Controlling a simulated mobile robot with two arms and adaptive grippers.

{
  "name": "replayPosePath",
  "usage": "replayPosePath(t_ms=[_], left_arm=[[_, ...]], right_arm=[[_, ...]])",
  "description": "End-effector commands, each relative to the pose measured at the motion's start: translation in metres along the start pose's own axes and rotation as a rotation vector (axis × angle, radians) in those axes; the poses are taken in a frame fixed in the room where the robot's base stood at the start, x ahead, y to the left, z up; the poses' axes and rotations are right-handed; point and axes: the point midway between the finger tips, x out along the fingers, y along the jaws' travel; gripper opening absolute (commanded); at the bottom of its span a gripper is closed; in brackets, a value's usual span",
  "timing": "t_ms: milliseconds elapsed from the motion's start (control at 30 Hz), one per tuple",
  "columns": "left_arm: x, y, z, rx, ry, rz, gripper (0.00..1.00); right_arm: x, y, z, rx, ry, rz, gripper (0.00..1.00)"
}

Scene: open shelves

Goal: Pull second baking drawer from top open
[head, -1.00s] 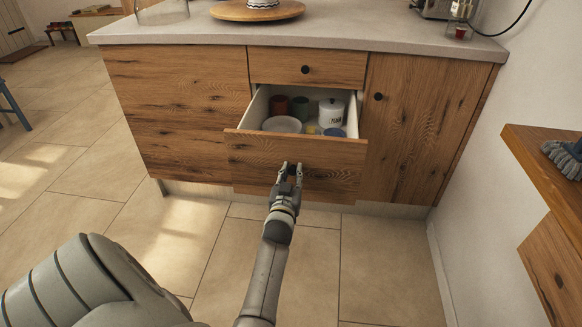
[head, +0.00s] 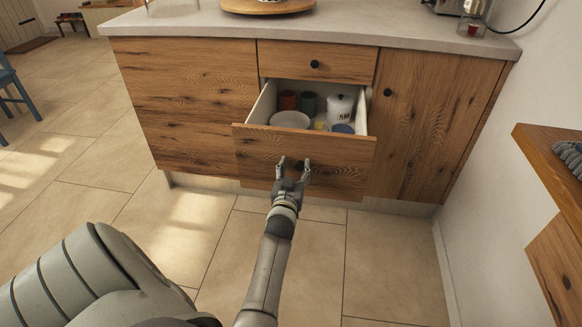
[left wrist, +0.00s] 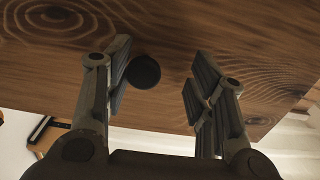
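The second drawer from the top (head: 262,147) is pulled out of the wooden cabinet, with its contents showing. Its dark round knob (left wrist: 143,72) shows in the left wrist view, close to the inner side of the left finger. My left gripper (head: 293,164) is in front of the drawer face. Its fingers are spread, and in the left wrist view the gripper (left wrist: 165,80) is open with a gap between the right finger and the knob. In the head view the knob sits between the fingertips, partly hidden. My right gripper is not in view.
The drawer holds a white canister (head: 340,108), cups (head: 307,104) and a plate (head: 290,120). The closed top drawer (head: 330,64) is above, with a door (head: 425,125) to the right. A wooden shelf (head: 560,180) stands at far right. The floor in front is clear.

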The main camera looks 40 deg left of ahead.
Motion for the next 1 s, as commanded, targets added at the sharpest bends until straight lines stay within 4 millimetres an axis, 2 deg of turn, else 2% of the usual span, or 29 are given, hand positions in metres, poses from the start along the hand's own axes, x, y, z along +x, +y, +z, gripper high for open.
replayPosePath(t_ms=[333, 433, 567, 800, 1000], left_arm=[[0.0, -0.002, 0.0, 0.001, 0.0, -0.004, 0.47], [0.0, -0.004, -0.006, 0.002, 0.002, -0.004, 0.47], [0.0, -0.006, -0.026, 0.003, 0.008, -0.003, 0.47], [0.0, -0.011, -0.073, 0.002, 0.009, -0.002, 0.47], [0.0, -0.013, -0.096, 0.0, 0.004, 0.0, 0.47]], right_arm=[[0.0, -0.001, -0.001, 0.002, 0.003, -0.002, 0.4], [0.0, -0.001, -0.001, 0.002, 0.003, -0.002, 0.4], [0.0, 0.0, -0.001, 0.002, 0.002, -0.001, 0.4], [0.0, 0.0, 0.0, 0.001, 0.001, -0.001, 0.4], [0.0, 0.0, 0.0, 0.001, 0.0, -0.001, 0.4]])
